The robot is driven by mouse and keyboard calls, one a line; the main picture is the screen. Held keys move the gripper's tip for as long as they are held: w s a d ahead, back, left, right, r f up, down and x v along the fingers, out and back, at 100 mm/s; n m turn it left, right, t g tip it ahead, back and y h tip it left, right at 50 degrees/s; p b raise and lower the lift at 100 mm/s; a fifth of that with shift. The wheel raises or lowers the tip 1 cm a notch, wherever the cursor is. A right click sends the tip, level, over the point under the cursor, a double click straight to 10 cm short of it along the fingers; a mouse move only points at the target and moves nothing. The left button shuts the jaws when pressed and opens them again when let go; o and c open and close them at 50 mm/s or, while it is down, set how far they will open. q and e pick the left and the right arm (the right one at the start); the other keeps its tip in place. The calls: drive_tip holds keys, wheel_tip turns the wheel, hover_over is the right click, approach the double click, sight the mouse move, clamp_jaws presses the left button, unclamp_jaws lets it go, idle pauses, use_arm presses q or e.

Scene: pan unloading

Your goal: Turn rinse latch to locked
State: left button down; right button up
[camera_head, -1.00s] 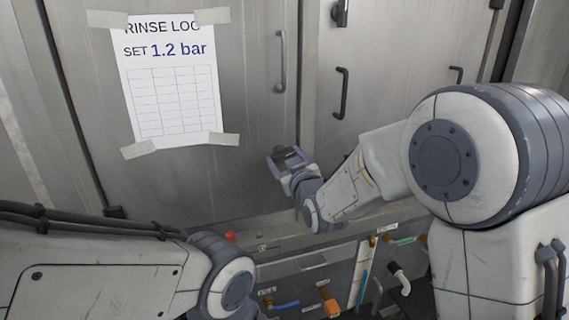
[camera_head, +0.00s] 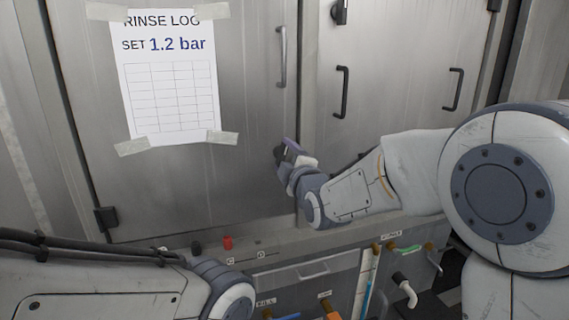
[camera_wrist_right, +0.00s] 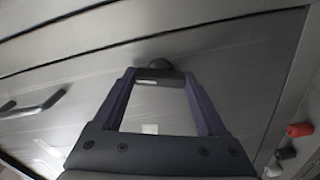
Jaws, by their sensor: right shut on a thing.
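In the head view the right gripper (camera_head: 285,149) is at the lower right of the left door (camera_head: 240,180), and the latch is mostly hidden by the fingers. The latch's markings cannot be read. My left arm comes in at the lower left; its gripper is out of view.
A taped rinse log sheet (camera_head: 168,80) reads "SET 1.2 bar". Door handles (camera_head: 281,57) (camera_head: 342,92) are above the right gripper. A red knob (camera_head: 228,242) and a black knob (camera_head: 196,247) stand on the ledge below. Pipes and valves (camera_head: 405,287) fill the lower right.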

drive_tip(key=shift+n+b, duration=0.5)
drive_tip(key=shift+n, duration=1.2)
drive_tip(key=o, duration=1.1)
drive_tip(key=v, duration=1)
drive_tip(key=shift+s, duration=0.2)
